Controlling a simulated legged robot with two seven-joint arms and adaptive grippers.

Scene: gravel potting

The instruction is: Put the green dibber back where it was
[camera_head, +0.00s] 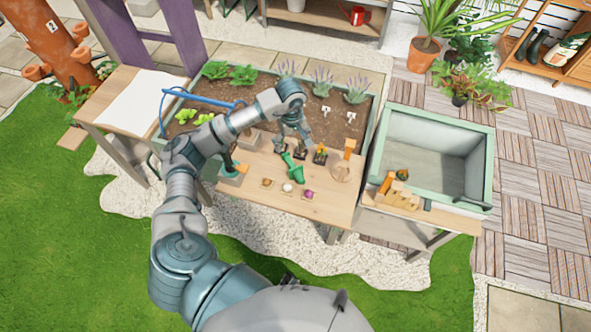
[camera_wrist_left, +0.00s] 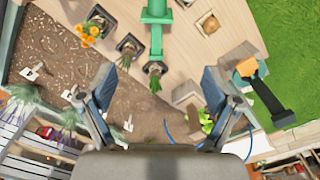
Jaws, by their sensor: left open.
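The green dibber (camera_head: 295,171) is on the wooden potting table (camera_head: 240,195), among small dark plant pots and bulb tiles. In the left wrist view the dibber (camera_wrist_left: 156,35) shows at the top, its wide end away from me and its narrow end close to a potted seedling (camera_wrist_left: 155,72). I cannot tell whether they touch. My left gripper (camera_head: 293,138) is over the back of the table, beyond the dibber. In its wrist view the gripper (camera_wrist_left: 160,90) has its two fingers wide apart with nothing between them. My right gripper is not in view.
Several bulbs lie on the table front, one of them purple (camera_head: 308,194). An orange-and-black tool (camera_wrist_left: 270,100) stands by a grey block on the left. A pot with orange flowers (camera_head: 320,154) is close to the gripper. A green-rimmed basin (camera_head: 440,120) stands right.

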